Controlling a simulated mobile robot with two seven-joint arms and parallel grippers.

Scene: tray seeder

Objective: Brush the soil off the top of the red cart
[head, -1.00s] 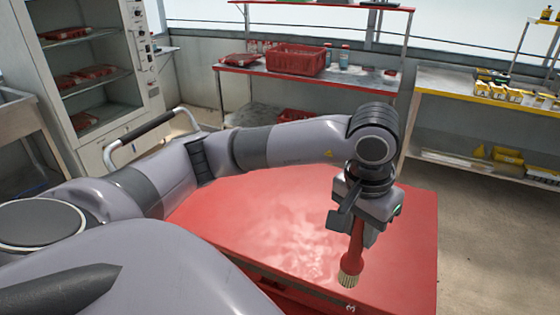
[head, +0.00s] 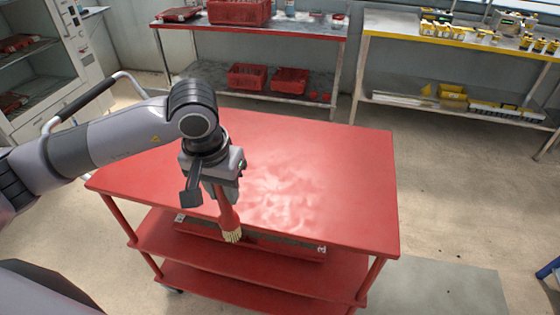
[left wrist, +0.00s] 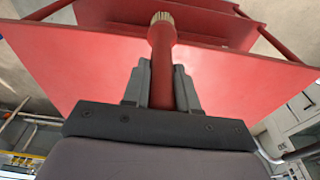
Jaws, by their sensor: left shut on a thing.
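My left gripper (head: 217,188) is shut on the handle of a red brush (head: 229,213) with pale bristles pointing down. The brush also shows in the left wrist view (left wrist: 161,62), between the fingers. The red cart (head: 330,170) stands in front of me, its top bare and glossy. In the head view the bristles overlap the top's near edge, left of its middle; I cannot tell whether they touch it. No distinct soil shows on the top, only pale shiny patches near its middle. My right gripper is in neither view now.
A dark-filled red tray (head: 285,249) sits on the cart's shelf below the top. Behind are a red-edged bench (head: 300,34) with red crates and a yellow-edged bench (head: 400,27) with small yellow boxes. Floor (head: 450,190) right of the cart is clear.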

